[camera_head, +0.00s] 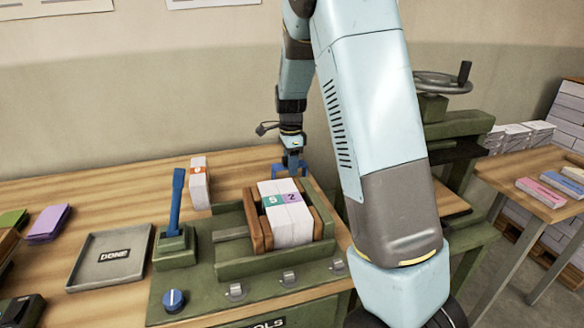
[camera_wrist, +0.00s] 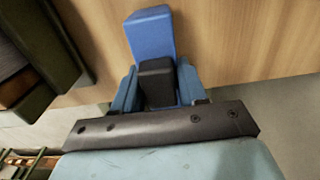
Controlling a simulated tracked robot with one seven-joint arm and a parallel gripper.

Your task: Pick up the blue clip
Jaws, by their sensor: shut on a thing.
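My gripper (camera_head: 291,165) is behind the green press, over the back right part of the wooden table. It is shut on the blue clip, whose blue body (camera_wrist: 150,35) sticks out past the fingers in the wrist view. A black block (camera_wrist: 157,82) shows between the two light blue fingers; I cannot tell whether it belongs to the clip. In the head view, bits of blue (camera_head: 304,169) show at the gripper's tip, partly hidden behind the paper stacks and press.
The green press (camera_head: 222,260) holds two white paper stacks marked 5 and 2 (camera_head: 285,215) between wooden blocks. A blue lever (camera_head: 177,200), a DONE tray (camera_head: 84,283) and a standing white stack (camera_head: 199,185) are to the left. A handwheel machine (camera_head: 440,115) stands right.

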